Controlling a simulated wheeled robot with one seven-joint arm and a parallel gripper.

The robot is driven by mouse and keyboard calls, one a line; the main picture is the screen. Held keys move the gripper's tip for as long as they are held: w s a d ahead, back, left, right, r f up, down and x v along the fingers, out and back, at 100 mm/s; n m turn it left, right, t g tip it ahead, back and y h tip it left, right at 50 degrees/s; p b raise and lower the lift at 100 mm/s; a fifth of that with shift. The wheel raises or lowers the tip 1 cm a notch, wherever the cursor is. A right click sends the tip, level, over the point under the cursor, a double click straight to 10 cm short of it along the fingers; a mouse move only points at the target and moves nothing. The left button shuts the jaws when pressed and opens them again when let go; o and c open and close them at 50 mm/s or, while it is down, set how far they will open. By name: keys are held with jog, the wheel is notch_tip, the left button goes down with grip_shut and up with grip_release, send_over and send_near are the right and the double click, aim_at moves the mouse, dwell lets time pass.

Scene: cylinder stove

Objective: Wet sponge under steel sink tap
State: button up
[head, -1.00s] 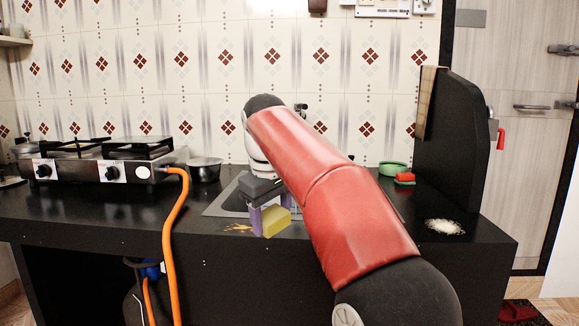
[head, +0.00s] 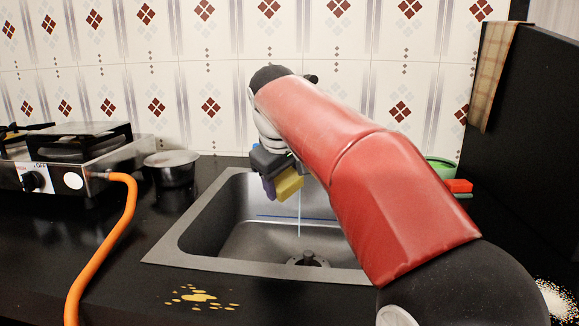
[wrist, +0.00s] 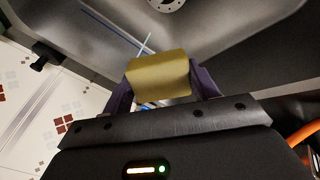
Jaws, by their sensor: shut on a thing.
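The yellow sponge (head: 289,185) is held between the purple fingers of my gripper (head: 284,181), above the back part of the steel sink (head: 195,222). In the wrist view the sponge (wrist: 158,76) sits squarely between both fingers of my gripper (wrist: 162,84). My red arm hides most of the tap and the right part of the sink. A dark fitting on the tiled wall, perhaps the tap (wrist: 46,56), shows in the wrist view. I cannot tell whether water touches the sponge.
A metal pot (head: 171,168) and a gas stove (head: 75,160) with an orange hose (head: 112,235) stand left of the sink. Yellow spill spots (head: 200,296) lie in front of it.

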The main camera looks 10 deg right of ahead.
aim_at(288, 173)
jog(key=shift+w+d+f+p, duration=0.15)
jog(key=shift+w+d+p, duration=0.1)
jog(key=shift+w, duration=0.5)
jog(key=shift+w+d+f+p, duration=0.1)
jog(key=shift+w+d+p, duration=0.1)
jog(key=shift+w, duration=0.55)
jog(key=shift+w+d+f+p, duration=0.15)
jog(key=shift+w+d, duration=0.1)
jog(key=shift+w, duration=0.5)
jog(key=w+d+f+p, duration=0.2)
jog(key=w+d+p, duration=0.1)
jog(key=w, duration=0.6)
jog(key=s+a+b, duration=0.2)
jog(key=s+b, duration=0.3)
jog(key=s, duration=0.2)
jog(key=shift+s+a, duration=0.25)
dwell(0.6)
